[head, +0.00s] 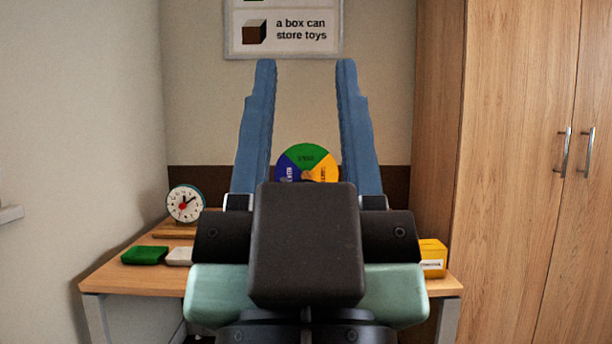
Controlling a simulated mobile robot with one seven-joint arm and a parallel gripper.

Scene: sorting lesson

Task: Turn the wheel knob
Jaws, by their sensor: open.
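The wheel (307,153) stands at the back of the desk, with green, blue and yellow sectors showing. Its knob (307,175) is a small tan piece near the wheel's middle, just above the dark body of my gripper. The lower part of the wheel is hidden behind my gripper. My gripper (305,75) is open and empty, with its two blue fingers pointing up and away. In the picture the wheel shows between the fingers; I cannot tell how far beyond them it is.
The wooden desk (110,271) carries a toy clock (185,204), a green block (145,255) and a white block (179,256) at left. A yellow box (432,258) sits at right. A wall stands close at left and a tall wooden cabinet (510,150) at right.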

